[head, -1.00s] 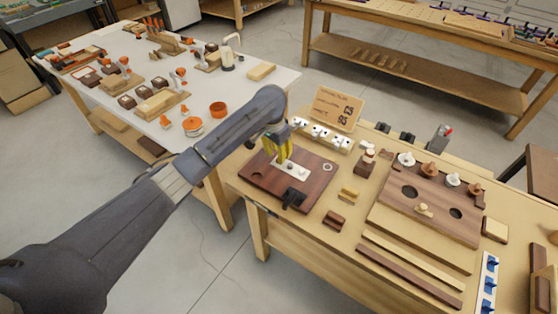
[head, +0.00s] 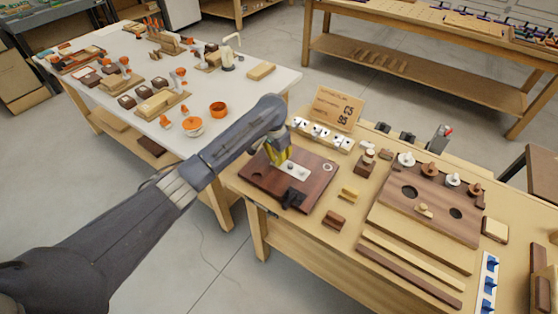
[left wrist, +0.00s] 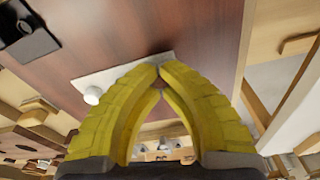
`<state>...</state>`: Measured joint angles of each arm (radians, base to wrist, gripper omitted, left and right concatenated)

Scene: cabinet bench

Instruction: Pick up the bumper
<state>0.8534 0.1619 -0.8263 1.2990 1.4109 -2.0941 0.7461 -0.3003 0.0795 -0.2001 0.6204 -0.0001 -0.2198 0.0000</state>
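A white plate (head: 296,171) lies on the dark brown board (head: 317,185) at the left of the near bench. A small white round knob (left wrist: 92,95) stands at one end of the plate in the left wrist view; I cannot tell for sure whether it is the bumper. My left gripper (head: 281,162), with yellow fingers, points down at the plate's far-left end. In the left wrist view its fingertips (left wrist: 165,66) meet, with nothing clearly visible between them. They hide part of the plate (left wrist: 112,76). My right gripper is not in view.
A black part (head: 293,196) sits at the board's front edge. A row of white blocks (head: 322,134) and a wooden sign (head: 336,106) stand behind. A panel with round holes (head: 425,205) lies to the right. Small wooden blocks (head: 334,219) lie between.

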